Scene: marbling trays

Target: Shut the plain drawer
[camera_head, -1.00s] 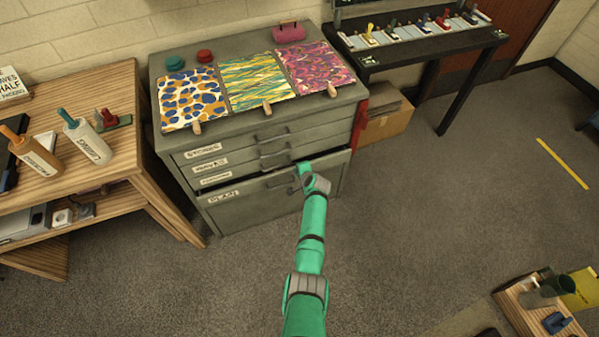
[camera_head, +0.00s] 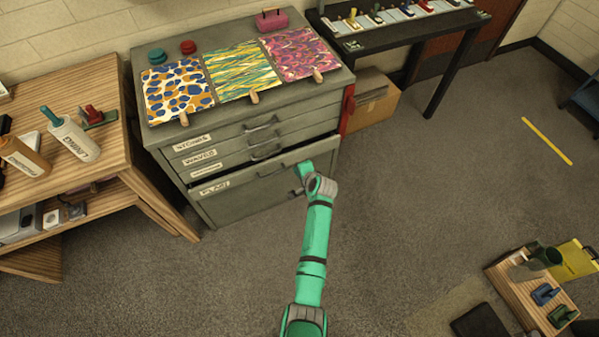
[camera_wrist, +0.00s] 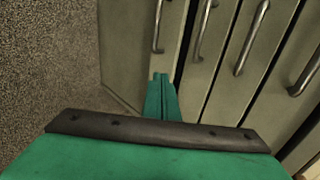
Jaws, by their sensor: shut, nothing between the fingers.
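The plain drawer (camera_head: 245,203) is the deep bottom drawer of the grey cabinet, with a "PLAIN" label at its upper left. It stands a little open, with a dark gap along its top edge. In the wrist view the drawer front (camera_wrist: 130,55) appears turned sideways at the left, with its bar handle (camera_wrist: 159,27) near the gap. My gripper (camera_head: 298,189) is at the right part of the drawer front, near the handle. Its closed green fingers (camera_wrist: 160,80) point at the front with nothing between them. I cannot tell whether they touch it.
The upper drawers (camera_head: 262,138) look shut. Marbled sheets (camera_head: 240,80) lie on the cabinet top. A wooden bench (camera_head: 90,150) stands close at left, and a cardboard box (camera_head: 372,105) at right. A small wooden stand (camera_head: 525,295) is at lower right.

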